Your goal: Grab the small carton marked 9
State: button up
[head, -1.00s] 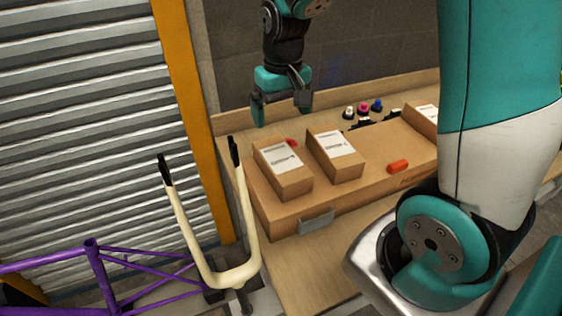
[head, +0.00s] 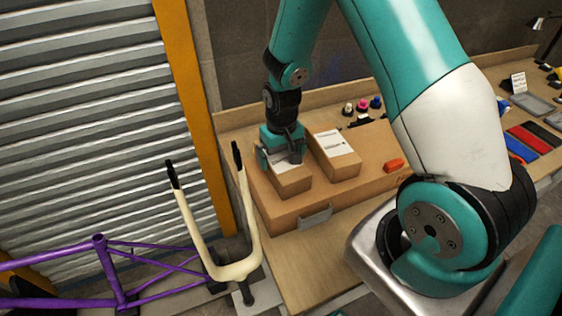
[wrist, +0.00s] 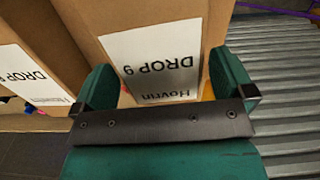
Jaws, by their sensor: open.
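A small brown carton (head: 291,182) with a white label lies on a larger flat carton at the left of the bench. Its label seems to read DROP 9 in the wrist view (wrist: 170,25). A second small carton (head: 338,164) stands just right of it; its label in the wrist view (wrist: 22,50) also seems to read DROP 9, at a slant. My gripper (head: 281,158) is open over the left small carton. In the wrist view (wrist: 163,72) its green fingers are at either side of that carton's label. Whether they touch it cannot be told.
The large flat carton (head: 300,209) bears both small cartons and an orange item (head: 394,165). Small bottles (head: 362,105) stand behind. A cream fork (head: 232,270) and a purple frame (head: 110,270) stand in front at left. A slatted shutter (head: 80,110) closes the left side.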

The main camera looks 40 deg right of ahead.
aim_at(281, 157)
jog(key=shift+w+d+f+p, duration=0.15)
jog(key=shift+f+p, duration=0.2)
jog(key=shift+f, duration=0.6)
jog(key=shift+w+a+f+p, duration=0.1)
jog(key=shift+f+p, duration=0.2)
jog(key=shift+f, duration=0.65)
jog(key=shift+c, duration=0.2)
jog(key=c, duration=0.9)
jog(key=shift+r, duration=0.1)
